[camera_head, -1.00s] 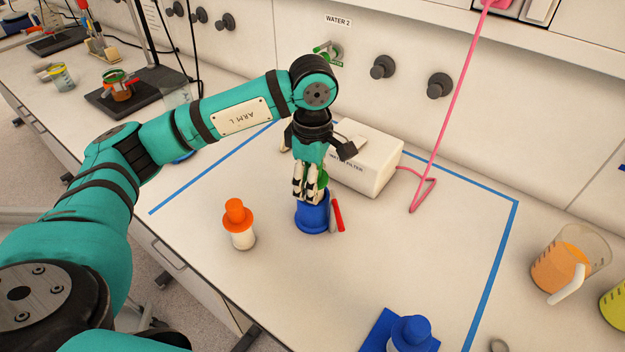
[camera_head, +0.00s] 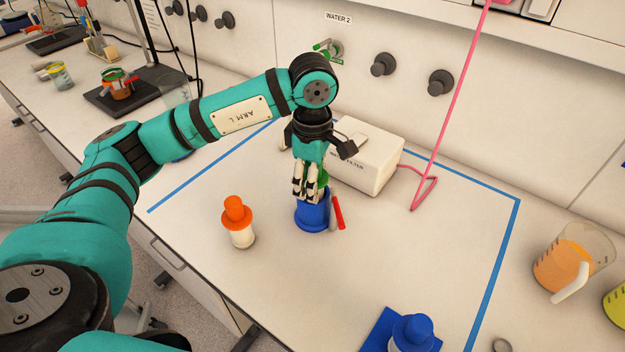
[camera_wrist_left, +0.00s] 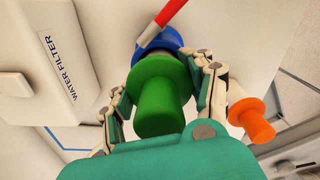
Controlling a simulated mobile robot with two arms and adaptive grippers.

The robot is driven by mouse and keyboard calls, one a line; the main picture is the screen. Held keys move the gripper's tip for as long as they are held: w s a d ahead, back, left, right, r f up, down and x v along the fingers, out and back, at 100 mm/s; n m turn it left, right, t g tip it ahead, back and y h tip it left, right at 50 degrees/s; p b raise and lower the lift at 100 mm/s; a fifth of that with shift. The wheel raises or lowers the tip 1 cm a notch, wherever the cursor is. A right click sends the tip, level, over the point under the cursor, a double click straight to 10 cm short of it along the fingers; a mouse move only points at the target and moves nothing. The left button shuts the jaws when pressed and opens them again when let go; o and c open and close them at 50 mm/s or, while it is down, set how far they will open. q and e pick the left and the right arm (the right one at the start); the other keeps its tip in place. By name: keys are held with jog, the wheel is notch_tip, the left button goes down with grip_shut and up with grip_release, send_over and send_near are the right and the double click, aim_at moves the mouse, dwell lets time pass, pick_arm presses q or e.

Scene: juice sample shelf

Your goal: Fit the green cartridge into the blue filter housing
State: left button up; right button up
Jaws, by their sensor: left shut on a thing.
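The green cartridge (camera_wrist_left: 160,100) is held between the fingers of my left gripper (camera_head: 311,192), which is shut on it. In the head view only a sliver of the green cartridge (camera_head: 323,180) shows behind the fingers. The blue filter housing (camera_head: 313,217) stands upright on the bench directly below the fingers. In the left wrist view the housing (camera_wrist_left: 168,40) shows just beyond the cartridge. The cartridge's lower end is hidden, so I cannot tell how deep it sits in the housing. My right gripper is not in view.
A red handle (camera_head: 338,213) is at the housing's right side. A white bottle with an orange top (camera_head: 238,222) stands to the left. A white water filter box (camera_head: 370,160) is behind. A blue-capped item (camera_head: 412,332) is at the front. Blue tape (camera_head: 492,270) bounds the area.

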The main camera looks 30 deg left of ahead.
pick_arm(q)
jog(key=shift+s+f+b, duration=0.1)
jog(key=shift+f+b, duration=0.35)
jog(key=shift+f, duration=0.05)
jog(key=shift+r, duration=0.15)
jog(key=shift+r+p, duration=0.3)
jog(key=shift+p, duration=0.05)
jog(key=shift+r+p, duration=1.2)
jog(key=shift+r, duration=1.1)
jog(key=shift+b, duration=0.5)
jog(key=shift+f+b, duration=1.9)
jog(key=shift+f, duration=0.3)
jog(key=shift+f+b, duration=0.6)
jog(key=shift+b, duration=0.2)
